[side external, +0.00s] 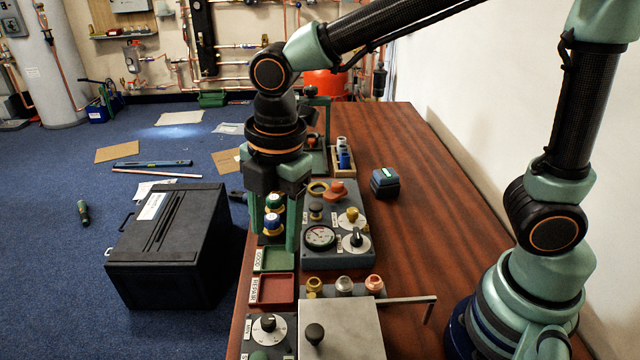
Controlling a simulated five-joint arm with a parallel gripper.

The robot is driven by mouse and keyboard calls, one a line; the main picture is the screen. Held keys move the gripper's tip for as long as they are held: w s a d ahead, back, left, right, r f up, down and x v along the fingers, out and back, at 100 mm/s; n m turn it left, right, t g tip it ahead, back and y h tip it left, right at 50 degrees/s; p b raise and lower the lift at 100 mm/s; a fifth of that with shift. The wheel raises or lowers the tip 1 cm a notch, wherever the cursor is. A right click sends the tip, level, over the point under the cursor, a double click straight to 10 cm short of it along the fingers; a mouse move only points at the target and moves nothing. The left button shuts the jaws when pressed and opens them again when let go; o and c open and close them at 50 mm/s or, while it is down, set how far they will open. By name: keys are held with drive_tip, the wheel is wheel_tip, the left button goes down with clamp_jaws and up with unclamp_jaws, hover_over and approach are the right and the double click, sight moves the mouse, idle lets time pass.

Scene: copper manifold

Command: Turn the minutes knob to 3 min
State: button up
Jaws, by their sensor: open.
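A control box (283,346) at the bottom left edge of the bench carries a round white dial with a dark knob (268,323). A small label beside it is too small to read surely, but this looks like the minutes knob. Its exact setting cannot be read. My gripper (272,238) points down over the left edge of the bench, well beyond the dial. Its two fingers are apart. Bottles with blue, yellow and green caps (273,203) show between the fingers; I cannot tell whether they are touched.
A grey panel (335,262) holds a gauge (320,237) and another white dial (356,241). Green (273,260) and red (271,290) trays lie between gripper and control box. A metal plate (342,330) with a black knob stands right of the box. The right bench is mostly clear.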

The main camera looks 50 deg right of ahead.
sight(268, 319)
drive_tip(key=a+f+n, duration=0.1)
drive_tip(key=f, duration=0.4)
drive_tip(key=a+f+n, duration=0.2)
drive_tip(key=f, duration=0.3)
drive_tip(key=s+a+f+n, duration=0.1)
drive_tip(key=f, duration=0.3)
drive_tip(key=shift+s+a+f+n+g+h, duration=0.1)
drive_tip(key=shift+a+f+n+g+h, duration=0.1)
drive_tip(key=shift+f+n+g+h, duration=0.15)
drive_tip(key=shift+c, duration=0.3)
clamp_jaws()
